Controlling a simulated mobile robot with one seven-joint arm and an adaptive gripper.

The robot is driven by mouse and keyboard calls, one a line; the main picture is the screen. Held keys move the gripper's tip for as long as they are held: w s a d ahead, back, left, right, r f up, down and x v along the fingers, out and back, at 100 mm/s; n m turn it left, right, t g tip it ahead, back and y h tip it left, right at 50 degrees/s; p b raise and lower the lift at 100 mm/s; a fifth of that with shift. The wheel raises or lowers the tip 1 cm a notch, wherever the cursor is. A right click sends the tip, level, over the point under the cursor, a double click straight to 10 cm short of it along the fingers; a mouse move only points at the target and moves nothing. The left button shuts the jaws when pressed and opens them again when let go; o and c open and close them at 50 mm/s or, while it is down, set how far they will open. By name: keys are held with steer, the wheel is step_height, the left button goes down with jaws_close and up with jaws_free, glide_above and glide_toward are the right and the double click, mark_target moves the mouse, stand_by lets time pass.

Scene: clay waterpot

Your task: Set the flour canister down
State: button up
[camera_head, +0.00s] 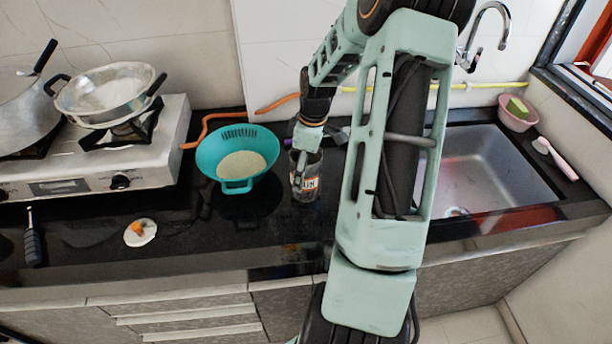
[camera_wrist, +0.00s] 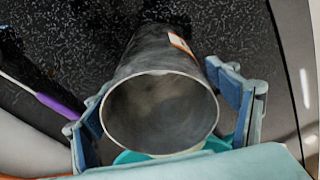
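The flour canister (camera_head: 306,188) is a dark grey cylinder with an orange-and-white label, near the counter's front, right of the teal colander. In the wrist view the canister (camera_wrist: 160,112) shows its open mouth, with a dull grey inside and a little pale residue. My gripper (camera_head: 299,165) reaches down over it. In the wrist view its blue fingers (camera_wrist: 165,105) press against opposite sides of the canister. The canister looks upright and at or just above the counter; its base contact is hard to tell.
The teal colander (camera_head: 209,159) holds pale powder or grain. A stove (camera_head: 90,160) with a pan (camera_head: 108,95) is at left, a sink (camera_head: 480,180) at right. A small white lid-like disc (camera_head: 140,232) lies on the black counter (camera_head: 190,225). An orange hose (camera_head: 205,122) runs behind.

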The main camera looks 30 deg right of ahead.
steer(key=c, duration=1.8)
steer(key=shift+r, duration=0.1)
steer(key=shift+c, duration=0.9)
steer(key=shift+w, duration=0.1)
